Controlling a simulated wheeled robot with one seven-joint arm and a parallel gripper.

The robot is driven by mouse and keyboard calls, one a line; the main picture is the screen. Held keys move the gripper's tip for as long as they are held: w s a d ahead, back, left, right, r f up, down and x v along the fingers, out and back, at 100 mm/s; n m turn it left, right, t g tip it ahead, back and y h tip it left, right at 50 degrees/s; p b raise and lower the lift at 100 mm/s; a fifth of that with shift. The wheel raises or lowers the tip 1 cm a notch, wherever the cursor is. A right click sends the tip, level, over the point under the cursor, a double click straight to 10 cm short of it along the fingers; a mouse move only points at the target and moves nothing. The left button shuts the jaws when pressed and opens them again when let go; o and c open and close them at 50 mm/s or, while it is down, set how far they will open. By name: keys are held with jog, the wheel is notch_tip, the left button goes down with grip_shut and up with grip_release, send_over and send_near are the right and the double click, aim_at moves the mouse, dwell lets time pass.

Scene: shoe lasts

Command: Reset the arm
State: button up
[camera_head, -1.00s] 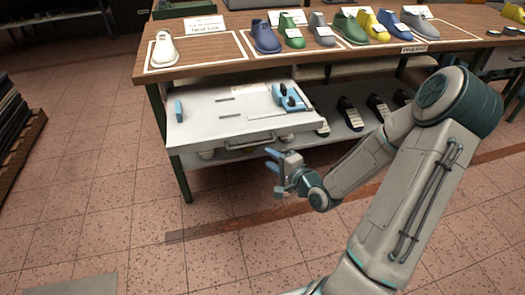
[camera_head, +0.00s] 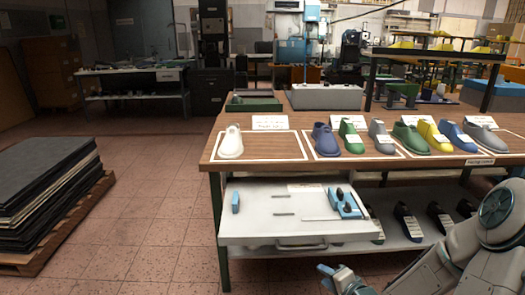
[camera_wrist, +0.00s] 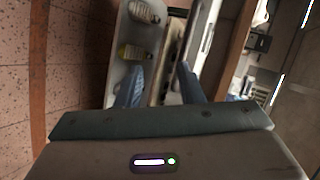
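My gripper (camera_head: 328,277) is low in front of the workbench, at the bottom edge of the head view. It is below and slightly right of the handle of the pulled-out white drawer (camera_head: 262,229), apart from it. In the wrist view its two blue fingers (camera_wrist: 161,84) are spread apart with nothing seen held between them. My arm reaches in from the lower right, partly cut off by the picture edge.
The workbench (camera_head: 255,161) carries a white shoe last (camera_head: 231,143) and several coloured ones. Blue tools (camera_head: 345,204) lie in the drawer. Dark lasts stand on the lower shelf. A pallet of dark sheets (camera_head: 50,190) is at left; floor between is clear.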

jog(key=s+d+r+n+g+h+p, duration=0.1)
jog(key=s+r+n+g+h+p, duration=0.25)
jog(key=r, duration=0.35)
jog(key=s+d+r+n+g+h+p, duration=0.1)
jog(key=s+r+n+g+h+p, duration=0.1)
jog(key=s+r+n+g+h, duration=0.3)
jog(key=s+a+r+n+y+p, duration=0.1)
jog(key=s+a+r+y, duration=0.1)
jog(key=s+r, duration=0.3)
jog(key=s+a+r+n+y+p, duration=0.1)
jog(key=s+a+r+n+p, duration=0.1)
jog(key=s+a+r, duration=0.3)
notch_tip(320, 180, up, 4)
jog(key=shift+s+g+y+p, duration=0.3)
jog(key=shift+s+g+y, duration=0.05)
jog(key=shift+s, duration=0.1)
